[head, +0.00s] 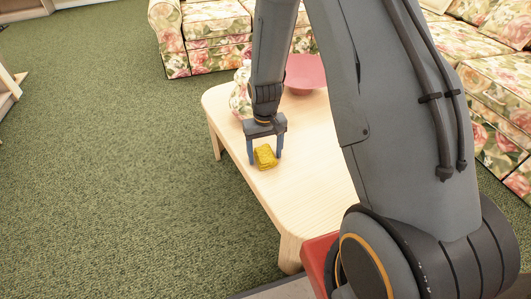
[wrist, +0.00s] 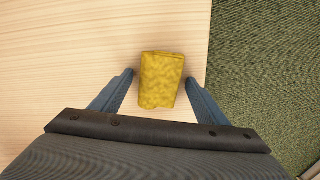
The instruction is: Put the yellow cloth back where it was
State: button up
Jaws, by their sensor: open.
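The yellow cloth (head: 265,157) lies folded on the light wooden table (head: 300,185), near its left edge in the head view. In the wrist view the cloth (wrist: 161,80) shows as a compact block close to the table's edge. My gripper (head: 265,160) is open, pointing down at the cloth. In the wrist view its two blue fingers (wrist: 160,85) stand on either side of the cloth, with a gap on the left and a smaller one on the right. Whether the fingertips touch the table is hard to tell.
A floral vase (head: 241,92) and a pink bowl (head: 302,74) stand at the table's far end, behind my arm. Floral sofas (head: 212,30) stand beyond and at the right. Green carpet (head: 110,170) lies open on the left. The table's near part is clear.

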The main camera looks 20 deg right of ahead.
aim_at(265, 153)
jog(key=shift+r, duration=0.15)
notch_tip(265, 153, up, 12)
jog(key=p, duration=0.3)
jog(key=s+a+r+n, duration=0.1)
jog(key=s+a+r, duration=0.3)
jog(key=s+r, duration=0.25)
jog(key=s+a+r+n, duration=0.1)
jog(key=s+a+r, duration=0.35)
jog(key=r, duration=0.35)
jog(key=s+r, duration=0.3)
jog(key=s, duration=0.4)
jog(key=s+a+r+n, duration=0.1)
jog(key=s+r, duration=0.1)
jog(key=s, duration=0.6)
jog(key=shift+a+r+y, duration=0.3)
jog(key=shift+r, duration=0.1)
jog(key=d+r+m+p, duration=0.3)
jog(key=d+r+p, duration=0.7)
jog(key=p, duration=1)
notch_tip(265, 153, up, 2)
jog(key=shift+r+p, duration=0.1)
jog(key=shift+p, duration=0.3)
